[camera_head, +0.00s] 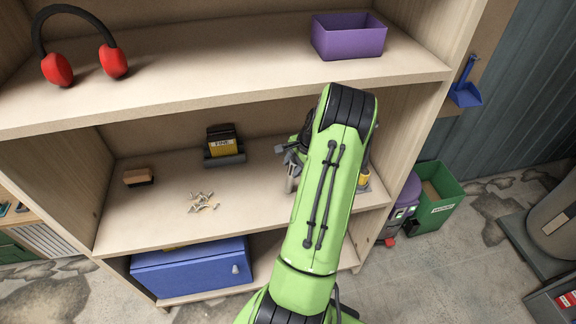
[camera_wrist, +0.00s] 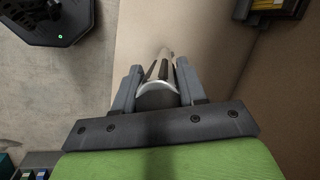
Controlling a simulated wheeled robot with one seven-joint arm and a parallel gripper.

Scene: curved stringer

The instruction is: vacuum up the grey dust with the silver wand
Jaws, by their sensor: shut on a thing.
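The silver wand (camera_wrist: 165,65) is between the two grey fingers of my gripper (camera_wrist: 158,82) in the wrist view. The gripper is shut on it, with the wand's dark rounded end towards the camera. In the head view, a short silver part of the wand (camera_head: 292,181) shows left of my green arm, above the middle shelf. My arm hides most of the gripper there.
On the middle shelf (camera_head: 150,222) lie several small screws (camera_head: 203,201), a brush (camera_head: 138,176) and a black-yellow box (camera_head: 222,141). Above are red earmuffs (camera_head: 58,69) and a purple bin (camera_head: 348,38). A blue box (camera_head: 190,269) sits below; a green crate (camera_head: 437,208) stands right.

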